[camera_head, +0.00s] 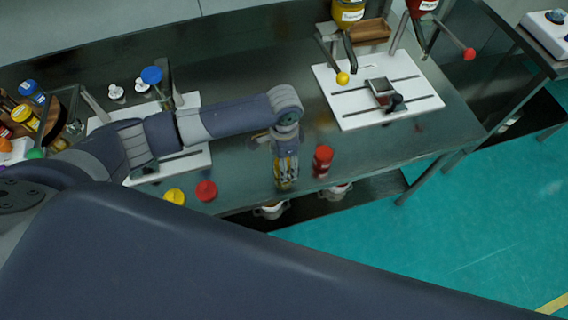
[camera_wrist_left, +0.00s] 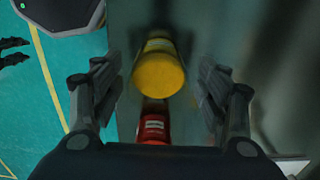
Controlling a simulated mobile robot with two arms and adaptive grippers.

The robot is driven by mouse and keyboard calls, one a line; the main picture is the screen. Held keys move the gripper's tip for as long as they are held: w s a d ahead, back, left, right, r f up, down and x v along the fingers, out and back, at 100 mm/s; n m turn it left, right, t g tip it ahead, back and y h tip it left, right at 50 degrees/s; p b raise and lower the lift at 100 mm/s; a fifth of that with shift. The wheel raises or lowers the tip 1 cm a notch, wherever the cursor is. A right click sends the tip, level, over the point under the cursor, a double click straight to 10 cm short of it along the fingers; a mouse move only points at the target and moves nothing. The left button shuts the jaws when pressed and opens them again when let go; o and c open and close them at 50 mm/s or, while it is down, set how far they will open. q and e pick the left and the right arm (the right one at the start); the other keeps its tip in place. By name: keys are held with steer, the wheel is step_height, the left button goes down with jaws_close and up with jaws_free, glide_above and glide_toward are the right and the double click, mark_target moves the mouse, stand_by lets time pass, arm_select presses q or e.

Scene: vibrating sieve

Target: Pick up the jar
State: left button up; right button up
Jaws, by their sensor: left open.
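My left gripper (camera_head: 287,170) points down over the front part of the bench. A yellow jar (camera_head: 287,183) stands below and between its fingers. In the left wrist view the open left gripper (camera_wrist_left: 163,85) has one finger on each side of the yellow jar (camera_wrist_left: 158,75), with a visible gap on both sides. A red jar (camera_head: 322,160) stands close to the right of the yellow one. It also shows in the wrist view (camera_wrist_left: 153,128), partly cut off by the gripper body. A dark claw-like shape, perhaps my right gripper (camera_wrist_left: 14,50), is at the left edge.
A yellow lid (camera_head: 174,196) and a red lid (camera_head: 206,190) lie near the bench's front edge. A white stand base (camera_head: 360,112) with a small metal box (camera_head: 381,90) is at the right. Bottles crowd the left end. White pots (camera_head: 337,192) are below the bench.

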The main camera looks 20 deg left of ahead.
arm_select(q)
steer(key=shift+s+f, duration=0.2)
steer(key=shift+f, duration=0.65)
steer(key=shift+w+f, duration=0.15)
steer(key=shift+f, duration=0.1)
steer(key=c, duration=1.2)
steer(key=shift+o, duration=0.2)
steer(key=shift+r, duration=0.2)
